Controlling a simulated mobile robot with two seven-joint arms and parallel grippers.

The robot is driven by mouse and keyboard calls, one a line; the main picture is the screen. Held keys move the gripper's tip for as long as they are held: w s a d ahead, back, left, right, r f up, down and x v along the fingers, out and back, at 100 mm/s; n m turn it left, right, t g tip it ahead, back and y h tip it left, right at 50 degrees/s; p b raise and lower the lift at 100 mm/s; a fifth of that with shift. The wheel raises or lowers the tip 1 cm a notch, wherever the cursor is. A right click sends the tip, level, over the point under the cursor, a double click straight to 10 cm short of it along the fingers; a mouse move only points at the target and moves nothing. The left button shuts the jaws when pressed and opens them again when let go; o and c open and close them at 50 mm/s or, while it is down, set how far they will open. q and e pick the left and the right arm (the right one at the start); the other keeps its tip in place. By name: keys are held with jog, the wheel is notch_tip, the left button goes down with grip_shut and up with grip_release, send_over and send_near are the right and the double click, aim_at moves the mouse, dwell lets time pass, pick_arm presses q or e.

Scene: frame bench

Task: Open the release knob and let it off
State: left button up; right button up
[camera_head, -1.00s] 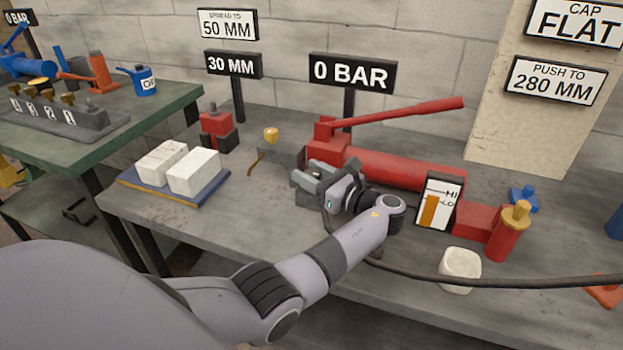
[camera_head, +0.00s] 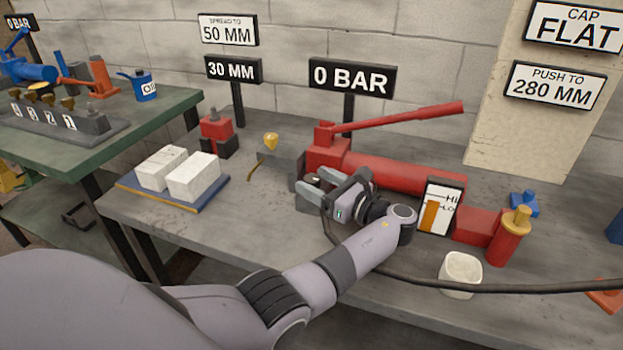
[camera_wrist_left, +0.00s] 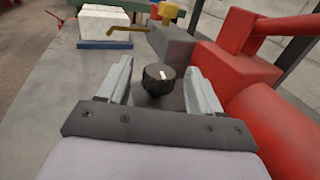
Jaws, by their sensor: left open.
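The release knob (camera_wrist_left: 159,79) is black and ribbed with a white mark on top. In the left wrist view it sits between the two fingers of my left gripper (camera_wrist_left: 158,88), with a gap on each side. The left gripper is open and empty. A sign above the pump (camera_head: 350,76) reads 0 BAR. My right gripper is not in view.
A grey block with a yellow knob (camera_head: 271,141) stands left of the pump. A black hose (camera_head: 500,288) crosses the bench's front right near a white cup (camera_head: 460,275). White blocks lie on a blue board (camera_head: 140,191). The bench's front left is clear.

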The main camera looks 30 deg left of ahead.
aim_at(319, 183)
pick_arm(q)
jog(key=d, duration=0.5)
jog(key=shift+s, duration=0.3)
jog(key=shift+r, duration=0.15)
